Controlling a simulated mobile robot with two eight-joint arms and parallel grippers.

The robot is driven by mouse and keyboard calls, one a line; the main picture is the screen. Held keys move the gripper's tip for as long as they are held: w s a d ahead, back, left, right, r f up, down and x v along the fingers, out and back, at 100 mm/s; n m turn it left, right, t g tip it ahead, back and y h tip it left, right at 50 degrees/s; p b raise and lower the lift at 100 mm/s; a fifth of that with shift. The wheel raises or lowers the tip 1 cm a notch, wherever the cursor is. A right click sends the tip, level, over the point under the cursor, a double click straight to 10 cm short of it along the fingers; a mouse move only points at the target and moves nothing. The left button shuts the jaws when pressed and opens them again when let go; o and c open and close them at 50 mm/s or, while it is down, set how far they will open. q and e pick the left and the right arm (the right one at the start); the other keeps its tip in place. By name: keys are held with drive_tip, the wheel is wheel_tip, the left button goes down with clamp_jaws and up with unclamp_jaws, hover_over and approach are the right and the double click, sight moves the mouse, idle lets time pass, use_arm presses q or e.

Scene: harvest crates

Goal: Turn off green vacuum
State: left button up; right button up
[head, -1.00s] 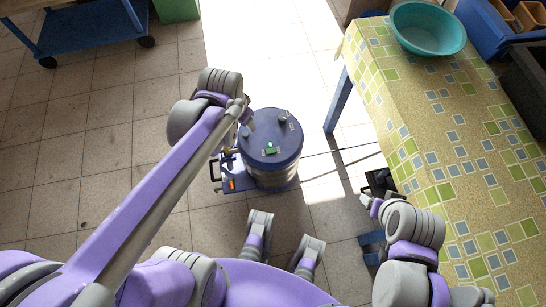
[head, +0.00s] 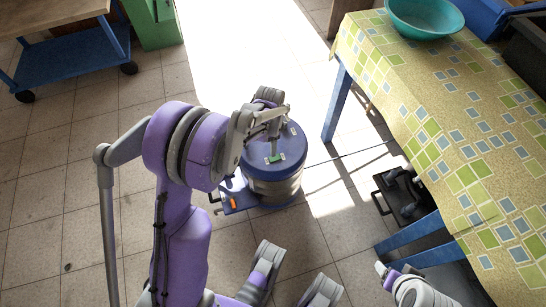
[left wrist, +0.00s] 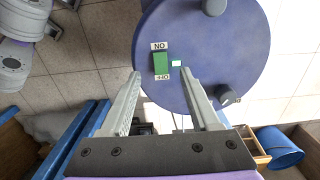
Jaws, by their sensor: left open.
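The vacuum is a drum with a blue lid (head: 291,146) and grey sides, standing on the floor; only its switch looks green. The green switch (head: 275,158) sits on the lid and shows closer in the left wrist view (left wrist: 161,63), between an upside-down ON label (left wrist: 159,46) and an upside-down OFF label (left wrist: 162,77). My left gripper (head: 273,138) is over the lid, open and empty, its fingertips (left wrist: 161,76) either side of the OFF end; contact cannot be told. My right gripper (head: 383,270) is low at the right, far from the vacuum, its jaws unclear.
A table with a patterned cloth (head: 450,110) fills the right side, with a teal bowl (head: 425,18) on it. A black case (head: 402,195) lies on the floor by its leg. A blue cart (head: 75,62) and green cabinet (head: 155,28) stand at upper left.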

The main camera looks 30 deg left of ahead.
sight(271, 159)
use_arm(q)
wheel_tip(271, 159, down, 8)
drive_tip(key=shift+b, duration=1)
clamp_jaws()
